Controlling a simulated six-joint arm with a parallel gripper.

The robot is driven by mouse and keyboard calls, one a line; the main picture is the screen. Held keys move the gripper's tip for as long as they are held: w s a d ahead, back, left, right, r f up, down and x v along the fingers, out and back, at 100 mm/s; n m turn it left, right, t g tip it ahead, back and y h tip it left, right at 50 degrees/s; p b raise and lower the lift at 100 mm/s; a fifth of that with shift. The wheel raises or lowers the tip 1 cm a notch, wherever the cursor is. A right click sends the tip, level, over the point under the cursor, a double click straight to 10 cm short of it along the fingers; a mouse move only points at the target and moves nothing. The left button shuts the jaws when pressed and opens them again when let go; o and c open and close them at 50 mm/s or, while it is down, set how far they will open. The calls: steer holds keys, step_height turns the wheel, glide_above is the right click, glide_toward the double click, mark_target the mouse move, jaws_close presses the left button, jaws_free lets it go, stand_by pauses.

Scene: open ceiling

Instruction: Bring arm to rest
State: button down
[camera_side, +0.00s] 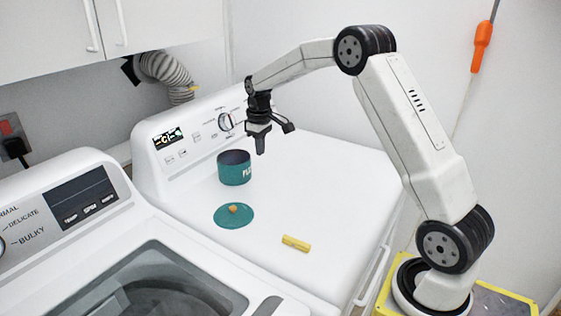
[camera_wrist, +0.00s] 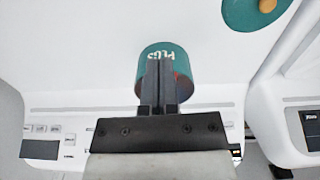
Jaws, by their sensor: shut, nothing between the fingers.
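My gripper (camera_side: 260,146) is shut and empty, pointing down above the white dryer top, close to the control panel. In the side view it hangs a little above and to the right of a teal canister (camera_side: 234,170). The wrist view shows the shut fingers (camera_wrist: 159,62) in front of the canister (camera_wrist: 147,50), covering part of it. The canister stands upright and open, with white lettering partly visible. Its teal lid (camera_side: 233,216) with a wooden knob lies on the dryer top in front of it; the lid also shows in the wrist view (camera_wrist: 240,14).
A yellow block (camera_side: 296,243) lies on the dryer top (camera_side: 330,185) right of the lid. The dryer's control panel (camera_side: 190,136) rises behind the canister. A washer (camera_side: 90,230) with a lid window stands at left. The dryer top's right side is clear.

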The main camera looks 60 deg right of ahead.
steer(key=s+a+f, duration=0.1)
steer(key=s+a, duration=0.5)
steer(key=s, duration=0.1)
steer(key=s+a+f+t, duration=0.1)
steer(key=s+a+f, duration=0.1)
steer(key=s+a, duration=0.4)
steer(key=s+a+f+t, duration=0.1)
steer(key=s+a+f, duration=0.1)
steer(key=s+a, duration=0.4)
steer(key=shift+s+a+m, duration=0.15)
steer(key=shift+s, duration=0.7)
steer(key=shift+s+a+m, duration=0.15)
steer(key=shift+s, duration=0.65)
